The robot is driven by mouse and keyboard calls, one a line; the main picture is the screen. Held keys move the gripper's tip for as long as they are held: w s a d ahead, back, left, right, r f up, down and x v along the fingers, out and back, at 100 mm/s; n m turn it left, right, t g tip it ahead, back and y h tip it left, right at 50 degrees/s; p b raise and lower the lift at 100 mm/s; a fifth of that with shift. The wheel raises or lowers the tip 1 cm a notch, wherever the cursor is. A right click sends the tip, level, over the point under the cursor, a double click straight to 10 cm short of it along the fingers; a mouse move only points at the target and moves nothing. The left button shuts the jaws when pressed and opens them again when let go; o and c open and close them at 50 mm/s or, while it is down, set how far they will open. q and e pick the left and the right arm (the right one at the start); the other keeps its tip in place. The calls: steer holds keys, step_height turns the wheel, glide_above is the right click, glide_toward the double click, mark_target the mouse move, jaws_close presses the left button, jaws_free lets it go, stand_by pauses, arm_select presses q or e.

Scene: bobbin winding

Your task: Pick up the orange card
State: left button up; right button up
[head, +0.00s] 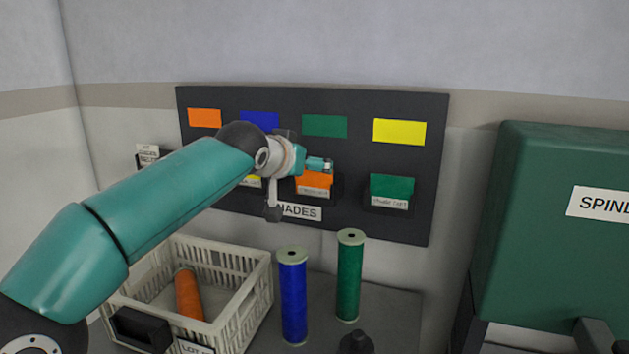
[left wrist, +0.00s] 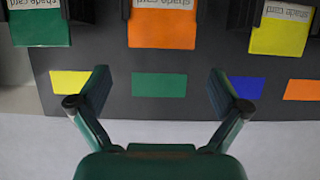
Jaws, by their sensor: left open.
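The orange card (head: 313,184) sits in a dark holder on the shade board, under the green patch, with a white label across its lower part. It also shows in the left wrist view (left wrist: 162,32), where the picture is upside down. My left gripper (head: 322,165) is at the top of the orange card in the head view and covers some of it. In the left wrist view my left gripper (left wrist: 158,82) has its fingers spread wide, and the orange card lies beyond them, with nothing between them. My right gripper is not in view.
A green card (head: 391,187) is to the right on the dark board (head: 285,98); a yellow card (left wrist: 280,32) is on the other side, mostly behind my arm. Below stand a basket (head: 262,285) with an orange spool (head: 188,293), a blue spool (head: 293,300) and a green spool (head: 349,275).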

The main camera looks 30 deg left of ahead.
mark_target(314, 183)
arm_select(q)
steer(key=p+x, duration=0.2)
steer(key=x, duration=0.5)
steer(key=shift+a+p, duration=0.15)
steer(key=shift+p, duration=0.2)
steer(key=shift+w+f, duration=0.2)
steer(key=shift+w, duration=0.1)
steer(key=shift+c, duration=0.3)
steer(key=c, duration=0.5)
